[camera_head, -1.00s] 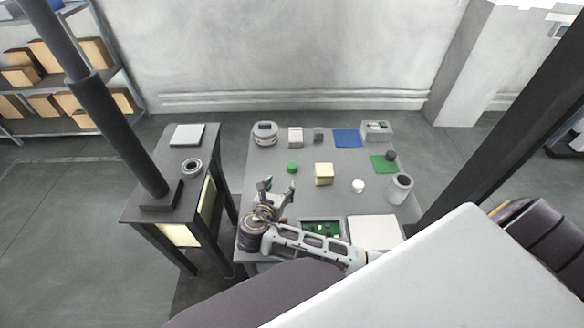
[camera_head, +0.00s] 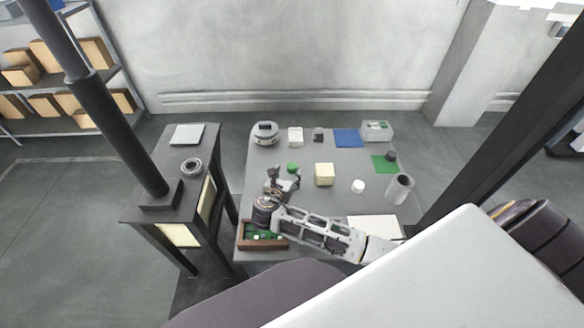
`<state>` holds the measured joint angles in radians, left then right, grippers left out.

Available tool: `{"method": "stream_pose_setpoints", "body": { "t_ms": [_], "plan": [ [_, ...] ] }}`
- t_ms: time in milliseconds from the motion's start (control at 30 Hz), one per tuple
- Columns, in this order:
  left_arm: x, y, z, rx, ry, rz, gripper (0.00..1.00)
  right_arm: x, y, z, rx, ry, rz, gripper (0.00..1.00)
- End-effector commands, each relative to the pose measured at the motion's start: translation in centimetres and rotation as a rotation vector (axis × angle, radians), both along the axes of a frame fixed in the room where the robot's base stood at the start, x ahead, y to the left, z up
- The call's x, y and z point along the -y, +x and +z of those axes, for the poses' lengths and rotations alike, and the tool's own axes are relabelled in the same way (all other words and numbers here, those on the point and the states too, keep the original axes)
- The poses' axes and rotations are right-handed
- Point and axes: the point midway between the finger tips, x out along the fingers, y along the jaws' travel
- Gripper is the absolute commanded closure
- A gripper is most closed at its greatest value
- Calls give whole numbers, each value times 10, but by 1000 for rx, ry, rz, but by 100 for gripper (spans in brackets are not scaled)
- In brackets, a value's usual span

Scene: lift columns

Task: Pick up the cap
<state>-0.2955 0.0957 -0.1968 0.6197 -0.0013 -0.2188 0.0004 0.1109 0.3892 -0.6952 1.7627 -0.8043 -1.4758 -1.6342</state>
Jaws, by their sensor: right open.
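A small green round piece (camera_head: 293,167), which looks like a cap, sits on the grey table (camera_head: 320,153) left of the cream block. A small white round piece (camera_head: 358,187) stands farther right and could also be a cap. My right gripper (camera_head: 284,177) is open, just in front of the green piece and close to it. Its fingers overlap the front of the green piece in the picture, and I cannot tell if they touch it. My left gripper is out of view.
A cream block (camera_head: 324,174) stands right of my gripper. A brown tray (camera_head: 285,242) with green contents lies at the front left. A grey cup (camera_head: 399,189) is at the right. Blue (camera_head: 347,137) and green (camera_head: 379,164) mats lie farther back. A dark side table (camera_head: 160,165) stands left.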

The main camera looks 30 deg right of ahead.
Motion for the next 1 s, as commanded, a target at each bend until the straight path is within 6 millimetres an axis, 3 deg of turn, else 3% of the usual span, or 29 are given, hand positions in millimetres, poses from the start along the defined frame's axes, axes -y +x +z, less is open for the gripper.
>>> {"method": "stream_pose_setpoints", "body": {
  "t_ms": [467, 1000],
  "plan": [
    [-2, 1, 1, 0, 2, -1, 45, 4, 4, 0, 1, 0, 1, 39],
    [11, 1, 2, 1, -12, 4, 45, 35, 38, -10, 0, -1, 1, 39]
  ]
}}
